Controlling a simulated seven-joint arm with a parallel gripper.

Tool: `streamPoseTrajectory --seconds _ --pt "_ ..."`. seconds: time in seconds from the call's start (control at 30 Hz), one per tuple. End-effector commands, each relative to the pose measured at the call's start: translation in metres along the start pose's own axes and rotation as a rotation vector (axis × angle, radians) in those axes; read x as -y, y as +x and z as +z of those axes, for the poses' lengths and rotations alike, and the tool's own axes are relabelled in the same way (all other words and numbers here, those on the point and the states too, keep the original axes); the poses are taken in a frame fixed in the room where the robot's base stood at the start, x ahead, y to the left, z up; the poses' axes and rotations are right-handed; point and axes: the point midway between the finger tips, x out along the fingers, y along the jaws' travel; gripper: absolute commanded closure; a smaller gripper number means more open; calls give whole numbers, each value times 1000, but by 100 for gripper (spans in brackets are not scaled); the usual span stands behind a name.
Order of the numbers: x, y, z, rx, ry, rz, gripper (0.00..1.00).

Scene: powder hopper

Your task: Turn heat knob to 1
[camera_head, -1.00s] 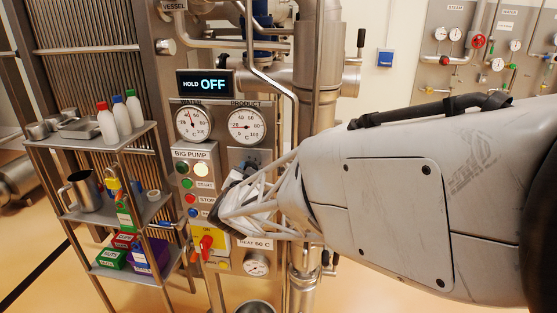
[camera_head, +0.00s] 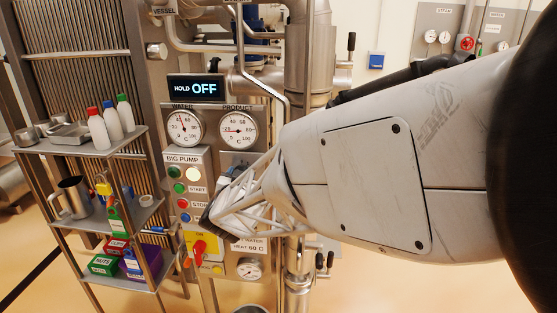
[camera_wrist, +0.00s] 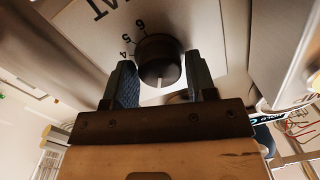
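The heat knob (camera_wrist: 159,60) is a round black knob with a white pointer mark on its lower edge. It sits on a pale panel (camera_wrist: 90,35) printed with 4, 5, 6 and part of a word ending in "AT"; no 1 is visible. My gripper (camera_wrist: 162,84) has its two dark ribbed fingers apart, one on each side of the knob. Narrow gaps seem to show beside the knob; I cannot tell whether either finger touches. In the head view my arm's end is in front of the control panel (camera_head: 228,158), hiding the knob and fingers.
A red-and-yellow switch (camera_head: 200,246) is just below my arm's end. A shelf rack (camera_head: 88,152) with bottles and boxes stands left. A vertical pipe (camera_head: 300,65) rises behind my arm.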

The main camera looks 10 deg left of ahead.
Motion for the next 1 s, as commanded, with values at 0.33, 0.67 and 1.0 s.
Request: streamPoseTrajectory --seconds 0.33,0.67,1.0 --pt "0 0 0 0 1 0 32" --pt "1 -16 0 0 1 -2 32" --pt "0 -58 0 0 1 -2 32"
